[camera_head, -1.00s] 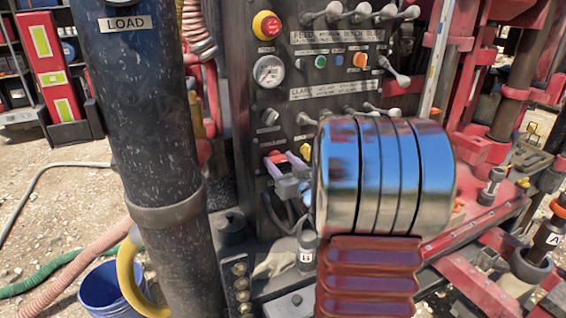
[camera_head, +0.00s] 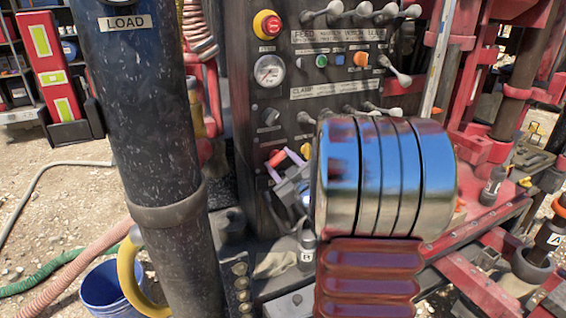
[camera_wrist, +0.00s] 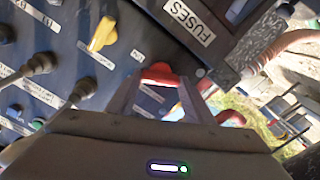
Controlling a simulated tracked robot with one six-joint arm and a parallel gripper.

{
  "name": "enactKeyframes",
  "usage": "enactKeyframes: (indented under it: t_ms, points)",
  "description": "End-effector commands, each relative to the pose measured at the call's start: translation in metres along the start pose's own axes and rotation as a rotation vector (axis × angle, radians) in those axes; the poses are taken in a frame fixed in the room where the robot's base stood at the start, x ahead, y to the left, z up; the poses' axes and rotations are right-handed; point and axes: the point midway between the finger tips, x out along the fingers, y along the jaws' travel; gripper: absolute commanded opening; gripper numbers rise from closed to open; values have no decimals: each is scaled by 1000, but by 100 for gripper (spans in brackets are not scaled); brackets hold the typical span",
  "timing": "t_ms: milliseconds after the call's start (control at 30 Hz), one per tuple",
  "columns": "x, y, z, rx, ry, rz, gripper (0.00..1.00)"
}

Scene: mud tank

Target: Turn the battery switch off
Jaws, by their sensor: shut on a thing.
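The red battery switch (camera_head: 275,158) is low on the dark control panel, at its left side in the head view. My gripper (camera_head: 284,160) is at the panel with its light-coloured fingers on the switch; the large shiny cylinder of my arm hides part of the panel to the right. In the wrist view the red switch handle (camera_wrist: 160,73) lies between the tips of my gripper (camera_wrist: 157,80), which is shut on it. The switch's base and label are mostly hidden by the fingers.
A yellow knob (camera_wrist: 102,34) sits near the switch, with several levers beyond. A FUSES label (camera_wrist: 188,20) is close by. A red emergency button (camera_head: 267,24) and gauge (camera_head: 269,71) are above. The black LOAD pipe (camera_head: 150,130) stands to the left.

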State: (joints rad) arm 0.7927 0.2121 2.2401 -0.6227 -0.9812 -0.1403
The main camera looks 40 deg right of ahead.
Motion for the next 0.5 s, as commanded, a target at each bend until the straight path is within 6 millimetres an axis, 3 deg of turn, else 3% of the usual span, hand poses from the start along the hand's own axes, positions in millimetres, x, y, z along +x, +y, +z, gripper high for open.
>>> enactKeyframes:
  t_ms: [500]
  points:
    - [-1, -2, 2, -488, -3, 1, 24]
